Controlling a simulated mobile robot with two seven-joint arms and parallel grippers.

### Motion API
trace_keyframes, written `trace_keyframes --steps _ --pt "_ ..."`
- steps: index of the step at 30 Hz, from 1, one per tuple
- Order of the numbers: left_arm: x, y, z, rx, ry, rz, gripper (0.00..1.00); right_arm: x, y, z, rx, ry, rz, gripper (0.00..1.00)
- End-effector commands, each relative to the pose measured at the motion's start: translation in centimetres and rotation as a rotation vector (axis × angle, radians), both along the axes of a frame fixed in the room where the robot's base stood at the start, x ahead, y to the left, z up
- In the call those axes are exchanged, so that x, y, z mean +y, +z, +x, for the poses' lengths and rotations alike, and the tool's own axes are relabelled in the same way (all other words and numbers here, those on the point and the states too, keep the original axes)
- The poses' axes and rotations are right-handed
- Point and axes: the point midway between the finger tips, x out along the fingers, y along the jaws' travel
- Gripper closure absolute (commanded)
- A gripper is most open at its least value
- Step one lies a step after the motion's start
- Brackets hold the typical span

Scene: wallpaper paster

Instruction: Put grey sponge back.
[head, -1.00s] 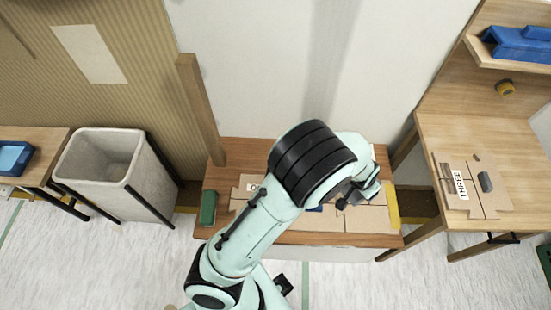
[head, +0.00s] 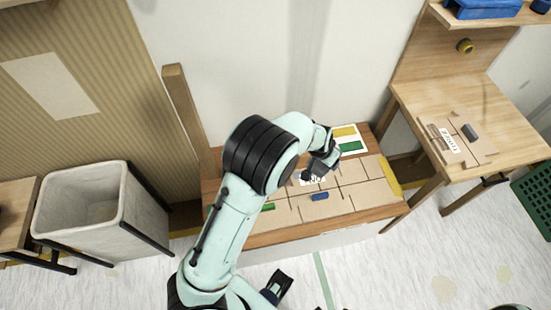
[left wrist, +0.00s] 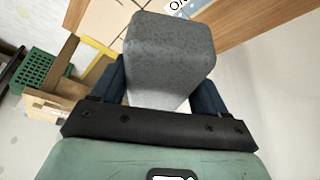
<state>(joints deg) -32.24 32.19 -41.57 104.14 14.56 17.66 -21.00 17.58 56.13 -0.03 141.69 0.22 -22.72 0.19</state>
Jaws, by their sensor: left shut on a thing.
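My left gripper (head: 318,172) is over the low wooden table (head: 290,234) in the head view. In the left wrist view, it (left wrist: 160,100) is shut on a grey speckled sponge (left wrist: 168,50), held between its two dark fingers. The sponge hides part of the table there, and I cannot make it out clearly in the head view. Brown cardboard-like panels (head: 350,197) cover much of the low table, with a white lettered label partly behind the gripper. A dark gripper-like part (head: 278,287) shows at the bottom; I cannot tell its jaw state.
A blue block (head: 320,197) and a green one (head: 268,207) lie on the panels. A white card with yellow and green pieces (head: 348,140) is at the back. The right table (head: 510,118) holds a grey block (head: 470,131). A bin (head: 85,205) stands left; a wooden post (head: 185,115) rises beside the table.

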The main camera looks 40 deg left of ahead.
Motion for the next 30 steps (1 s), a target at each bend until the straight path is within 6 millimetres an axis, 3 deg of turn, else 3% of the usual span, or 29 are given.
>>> trace_keyframes --steps 1,6,15,22,30 --pt "1.2 -1.4 1.2 0.001 -0.013 0.001 0.58 -0.1 -1.2 -0.2 -0.003 -0.002 -0.002 0.47" --pt "3.9 -3.0 4.8 0.001 -0.095 0.002 0.58 -0.2 -3.2 -0.1 -0.021 -0.009 -0.009 0.47" --pt "9.9 -5.4 9.0 0.003 -0.252 0.001 0.58 -0.4 -6.4 0.4 -0.048 -0.018 -0.017 0.47" --pt "15.3 -6.7 10.0 0.002 -0.378 0.003 0.58 -0.6 -8.8 1.1 -0.073 -0.025 -0.023 0.47" --pt "21.6 -7.8 8.6 0.003 -0.51 0.002 0.58 -0.7 -11.4 1.7 -0.092 -0.033 -0.03 0.47"
